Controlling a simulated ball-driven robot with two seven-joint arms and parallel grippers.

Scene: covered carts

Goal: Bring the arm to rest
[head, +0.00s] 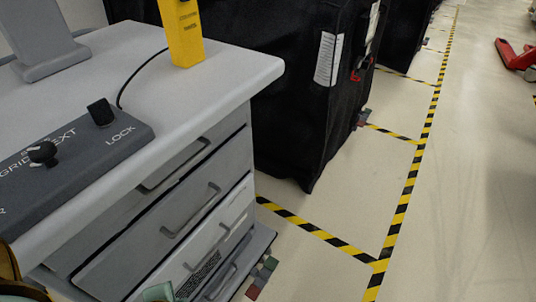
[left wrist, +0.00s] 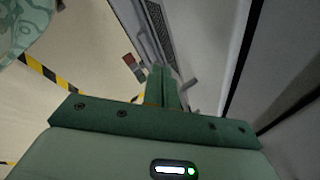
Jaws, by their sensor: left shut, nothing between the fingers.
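My left gripper (left wrist: 163,88) shows in the left wrist view as green fingers held together, with nothing between them. It is in front of the grey drawer cabinet's side, above the pale floor. In the head view only a small green piece, which seems to be part of my left arm or gripper, shows at the bottom edge below the drawers. My right gripper is in neither view.
A grey drawer cabinet (head: 190,205) with a control panel (head: 75,160) and a yellow device (head: 182,32) on its top stands close at the left. Black covered carts (head: 300,110) stand behind it. Striped tape (head: 409,195) marks the floor; open floor lies right. A red pallet jack (head: 516,57) is far right.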

